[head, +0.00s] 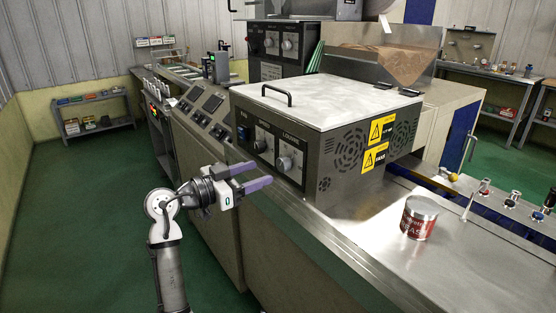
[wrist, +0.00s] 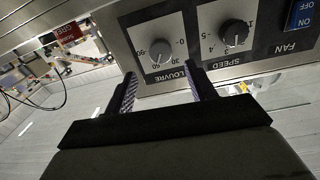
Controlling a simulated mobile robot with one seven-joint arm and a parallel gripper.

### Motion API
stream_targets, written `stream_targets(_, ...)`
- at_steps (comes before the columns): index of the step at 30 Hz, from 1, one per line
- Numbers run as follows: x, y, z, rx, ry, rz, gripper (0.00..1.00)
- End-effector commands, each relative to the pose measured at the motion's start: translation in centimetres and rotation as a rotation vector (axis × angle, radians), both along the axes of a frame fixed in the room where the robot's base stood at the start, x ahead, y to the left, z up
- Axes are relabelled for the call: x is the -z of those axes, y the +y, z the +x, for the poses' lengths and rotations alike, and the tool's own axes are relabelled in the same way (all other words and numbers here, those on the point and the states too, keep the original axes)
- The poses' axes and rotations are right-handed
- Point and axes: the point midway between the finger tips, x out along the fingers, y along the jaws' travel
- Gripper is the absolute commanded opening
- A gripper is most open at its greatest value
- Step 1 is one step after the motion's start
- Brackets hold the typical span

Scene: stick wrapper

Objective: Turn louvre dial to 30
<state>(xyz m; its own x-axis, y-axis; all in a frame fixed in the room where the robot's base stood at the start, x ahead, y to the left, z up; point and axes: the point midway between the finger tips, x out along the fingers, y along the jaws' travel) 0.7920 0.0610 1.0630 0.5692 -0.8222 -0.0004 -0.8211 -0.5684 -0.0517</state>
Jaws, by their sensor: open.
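The louvre dial (head: 284,164) is the right-hand knob on the front panel of the grey heater box (head: 325,140). In the wrist view the panel appears upside down, and the louvre dial (wrist: 160,50) is a round grey knob above a printed scale with 0, 30, 60 and 90. Its exact setting is too small to tell. My gripper (head: 262,174) is open and empty in front of the panel, apart from the dial. In the wrist view its two dark fingers (wrist: 162,90) point toward the panel, with the louvre dial above the gap between them.
The speed dial (wrist: 234,33) and blue fan switch (wrist: 301,14) are beside the louvre dial on the same panel. A red-labelled can (head: 419,218) stands on the metal counter (head: 345,217) to the right. The green floor (head: 90,200) at left is clear.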

Motion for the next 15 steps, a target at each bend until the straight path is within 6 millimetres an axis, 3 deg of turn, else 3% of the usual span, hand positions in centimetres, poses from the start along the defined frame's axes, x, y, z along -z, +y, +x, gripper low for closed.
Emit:
stream_targets(6,-0.2,-3.6,2.5,0.000,0.002,0.000,0.56)
stream_targets(15,0.0,-5.8,4.1,-0.002,0.002,-0.001,0.56)
